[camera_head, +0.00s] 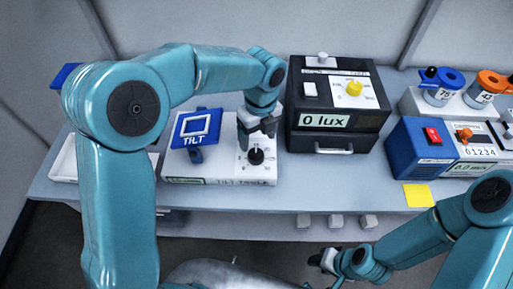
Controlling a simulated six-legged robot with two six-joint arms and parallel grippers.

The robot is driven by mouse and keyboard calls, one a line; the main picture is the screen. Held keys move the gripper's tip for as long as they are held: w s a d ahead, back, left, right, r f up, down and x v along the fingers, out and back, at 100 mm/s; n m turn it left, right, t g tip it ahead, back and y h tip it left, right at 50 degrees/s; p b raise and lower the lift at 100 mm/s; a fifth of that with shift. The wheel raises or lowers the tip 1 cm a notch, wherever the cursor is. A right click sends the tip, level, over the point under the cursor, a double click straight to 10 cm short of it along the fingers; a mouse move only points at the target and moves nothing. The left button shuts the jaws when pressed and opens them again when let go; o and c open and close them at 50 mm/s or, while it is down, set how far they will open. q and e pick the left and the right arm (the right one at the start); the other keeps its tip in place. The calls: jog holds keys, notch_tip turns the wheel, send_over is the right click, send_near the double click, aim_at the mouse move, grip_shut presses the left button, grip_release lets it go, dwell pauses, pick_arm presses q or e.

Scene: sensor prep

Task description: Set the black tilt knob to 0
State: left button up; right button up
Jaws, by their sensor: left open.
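The black tilt knob (256,156) stands on the right part of the white tilt table base (222,181), with small dial marks around it. A blue tilt plate (196,128) marked TILT sits tilted on the left part of the same base. My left gripper (257,143) is open and points down right over the knob, partly hiding its back. I cannot tell whether the fingers touch it, nor read the knob's setting. My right gripper (325,262) is low in front of the bench, away from the knob; its jaw state is unclear.
A black box (335,120) with a yellow knob and a 0 lux display stands just right of the tilt table. A blue device (418,148) with a red switch is farther right. A white tray (64,163) lies at left. A yellow note (418,195) lies at the front edge.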

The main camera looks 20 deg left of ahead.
aim_at(257, 154)
pick_arm(q)
jog(key=f, duration=0.5)
jog(key=shift+s+f, duration=0.3)
jog(key=shift+s, duration=0.1)
jog(key=shift+w+f, duration=0.15)
jog(key=shift+f, duration=0.3)
jog(key=shift+s+d+r, duration=0.1)
jog(key=shift+s+r, duration=0.05)
jog(key=shift+s, duration=0.1)
jog(key=shift+w, duration=0.15)
jog(key=c, duration=1)
